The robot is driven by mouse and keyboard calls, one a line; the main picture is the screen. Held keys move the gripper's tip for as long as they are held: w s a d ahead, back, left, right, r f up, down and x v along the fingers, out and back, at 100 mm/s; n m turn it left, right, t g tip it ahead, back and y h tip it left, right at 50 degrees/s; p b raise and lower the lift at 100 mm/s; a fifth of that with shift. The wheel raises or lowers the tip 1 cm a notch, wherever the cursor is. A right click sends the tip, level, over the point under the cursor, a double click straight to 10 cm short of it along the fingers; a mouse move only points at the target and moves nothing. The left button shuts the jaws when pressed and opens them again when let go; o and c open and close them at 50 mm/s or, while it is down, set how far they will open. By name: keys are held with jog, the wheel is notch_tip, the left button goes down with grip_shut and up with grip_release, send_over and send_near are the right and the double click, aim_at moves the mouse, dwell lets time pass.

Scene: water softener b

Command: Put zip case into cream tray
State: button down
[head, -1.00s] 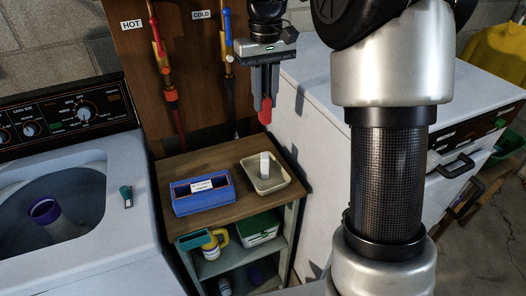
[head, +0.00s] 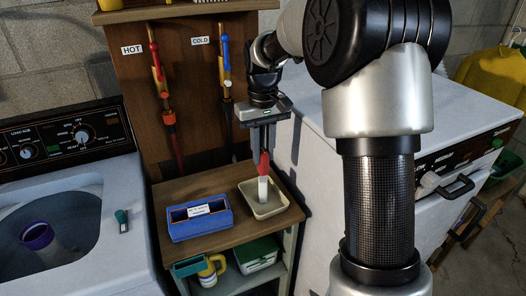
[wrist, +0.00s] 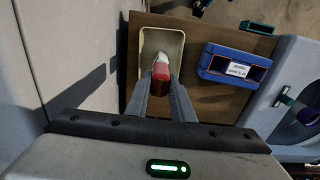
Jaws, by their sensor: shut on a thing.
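A small red item (head: 264,164), which looks like the zip case, hangs between the fingertips of my gripper (head: 262,154). In the wrist view the red item (wrist: 161,74) sits between the two finger ends (wrist: 161,88), and the fingers are shut on it. The cream tray (head: 286,199) lies on the wooden top of a small stand, below my gripper. A white upright thing (head: 263,190) stands in the tray, just under the red item in the picture. I cannot tell if the two touch. The tray also shows in the wrist view (wrist: 146,62).
A blue box (head: 200,227) with a white label stands left of the tray on the wooden top (head: 190,187). A washing machine (head: 60,265) is at the left, and a white cabinet (head: 315,150) is close on the right. Pipes rise behind.

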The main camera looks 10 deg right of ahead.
jog(key=shift+f, duration=0.55)
jog(key=c, duration=1.5)
grip_release()
jog(key=shift+c, duration=0.2)
jog(key=shift+r, duration=0.1)
